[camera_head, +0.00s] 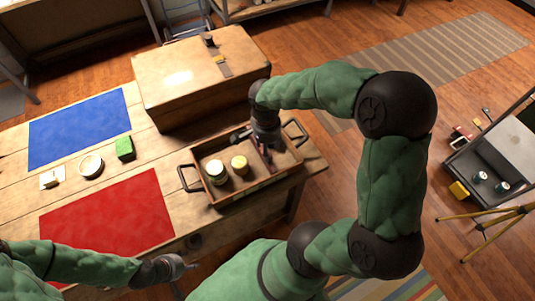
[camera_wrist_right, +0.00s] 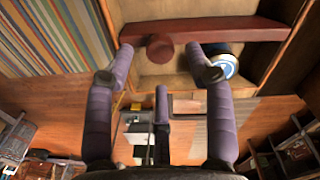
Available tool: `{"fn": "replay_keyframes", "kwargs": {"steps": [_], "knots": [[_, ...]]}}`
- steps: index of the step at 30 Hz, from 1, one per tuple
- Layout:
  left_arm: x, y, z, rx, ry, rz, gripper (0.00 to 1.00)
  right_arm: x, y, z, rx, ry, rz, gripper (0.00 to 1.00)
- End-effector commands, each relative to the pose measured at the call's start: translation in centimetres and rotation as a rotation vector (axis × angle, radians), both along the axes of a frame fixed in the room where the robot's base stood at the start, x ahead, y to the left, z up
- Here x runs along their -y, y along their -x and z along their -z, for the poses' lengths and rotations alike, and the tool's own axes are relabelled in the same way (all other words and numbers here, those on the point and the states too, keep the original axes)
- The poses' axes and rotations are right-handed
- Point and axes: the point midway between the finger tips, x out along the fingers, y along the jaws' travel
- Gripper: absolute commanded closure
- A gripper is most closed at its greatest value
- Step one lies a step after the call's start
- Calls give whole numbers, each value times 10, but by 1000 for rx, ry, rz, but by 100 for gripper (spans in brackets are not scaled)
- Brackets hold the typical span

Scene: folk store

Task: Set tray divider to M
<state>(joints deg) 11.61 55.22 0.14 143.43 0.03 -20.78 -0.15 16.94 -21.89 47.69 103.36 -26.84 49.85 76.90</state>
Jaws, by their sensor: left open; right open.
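The wooden tray (camera_head: 240,193) has dark handles and stands near the right end of the table. Its dark red divider (camera_head: 265,157) runs across the inside, right of two jars; my right gripper partly hides it. In the right wrist view the divider (camera_wrist_right: 225,30) has a round knob (camera_wrist_right: 160,48). My right gripper (camera_wrist_right: 160,62) is open, its purple fingers on both sides of the knob with visible gaps. In the head view my right gripper (camera_head: 268,150) is over the tray. My left gripper (camera_head: 185,266) is open and empty by the table's front edge. I cannot read any divider marks.
A pale jar (camera_head: 216,171) and a yellow-lidded jar (camera_head: 239,164) stand in the tray. A large wooden chest (camera_head: 185,85) is close behind it. Left are a green block (camera_head: 125,149), a white bowl (camera_head: 90,166), a blue mat (camera_head: 80,128) and a red mat (camera_head: 110,218).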

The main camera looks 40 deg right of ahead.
Motion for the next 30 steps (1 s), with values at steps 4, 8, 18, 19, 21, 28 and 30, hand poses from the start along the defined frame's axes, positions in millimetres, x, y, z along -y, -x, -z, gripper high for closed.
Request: {"fn": "replay_keyframes", "kwargs": {"steps": [4,8,18,19,21,28,30], "knots": [[0,0,7,0,0,0,46,0,1,22,-1,-1,2,46],[0,0,10,0,0,0,46,0,1,31,0,-1,2,46],[0,0,10,0,0,0,46,0,1,35,1,0,2,46],[0,0,10,0,0,0,46,0,1,35,1,0,2,46],[0,0,10,0,0,0,46,0,1,35,1,0,1,65],[0,0,10,0,0,0,46,0,1,35,1,0,1,100],[0,0,10,0,0,0,46,-1,1,35,1,0,1,100]]}}
